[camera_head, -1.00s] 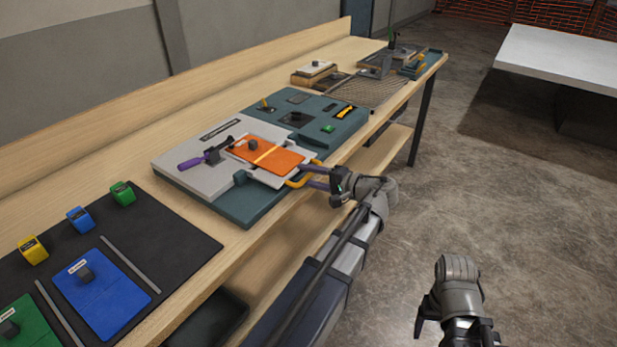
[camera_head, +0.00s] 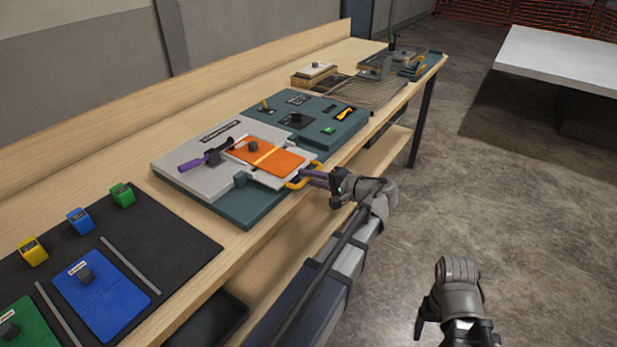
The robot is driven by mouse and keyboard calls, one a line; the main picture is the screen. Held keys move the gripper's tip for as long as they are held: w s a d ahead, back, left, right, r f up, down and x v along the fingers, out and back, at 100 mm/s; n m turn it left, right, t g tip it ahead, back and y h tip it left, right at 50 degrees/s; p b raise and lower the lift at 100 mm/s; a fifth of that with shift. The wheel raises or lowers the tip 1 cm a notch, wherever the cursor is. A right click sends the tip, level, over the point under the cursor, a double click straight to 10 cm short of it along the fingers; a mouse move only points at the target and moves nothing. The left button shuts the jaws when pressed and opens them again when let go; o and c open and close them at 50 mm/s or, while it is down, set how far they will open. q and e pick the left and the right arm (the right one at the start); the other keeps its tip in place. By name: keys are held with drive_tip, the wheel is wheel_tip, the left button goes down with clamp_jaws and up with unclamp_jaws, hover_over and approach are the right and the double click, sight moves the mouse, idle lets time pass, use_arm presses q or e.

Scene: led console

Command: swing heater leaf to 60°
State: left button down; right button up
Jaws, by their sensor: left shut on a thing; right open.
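The console (camera_head: 225,205) is a teal base with a light grey panel on the bench. A pale hinged plate, which looks like the heater leaf (camera_head: 264,179), lies near flat at its front. An orange panel (camera_head: 265,156) with a yellow stripe and dark knob lies over it. A yellow handle (camera_head: 297,184) sticks out at the leaf's front right. My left gripper (camera_head: 311,177) is shut on this handle, its purple-grey fingers reaching in from the right. The exact grip is small in view. My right gripper (camera_head: 448,325) is open and empty over the floor, away from the bench.
A second teal panel (camera_head: 335,118) with small controls adjoins to the right. A black mat (camera_head: 175,230) with coloured blocks and plates lies at left. A mesh tray (camera_head: 375,93) stands farther back.

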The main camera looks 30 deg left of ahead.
idle(0.9)
use_arm(q)
drive_tip(key=a+r+h+p, duration=0.3)
drive_tip(key=r+h+p, duration=0.2)
drive_tip(key=p, duration=0.9)
drive_tip(key=a+r+g+h+p, duration=0.1)
drive_tip(key=a+r+h+p, duration=0.2)
drive_tip(key=p, duration=1.1)
drive_tip(key=shift+w+a+r+h, duration=0.2)
drive_tip(key=shift+r+h, duration=1)
drive_tip(key=shift+r, duration=1.4)
drive_tip(key=shift+p, duration=0.3)
drive_tip(key=c, duration=0.8)
unclamp_jaws()
drive_tip(key=shift+c, duration=0.2)
drive_tip(key=shift+d+r, duration=0.1)
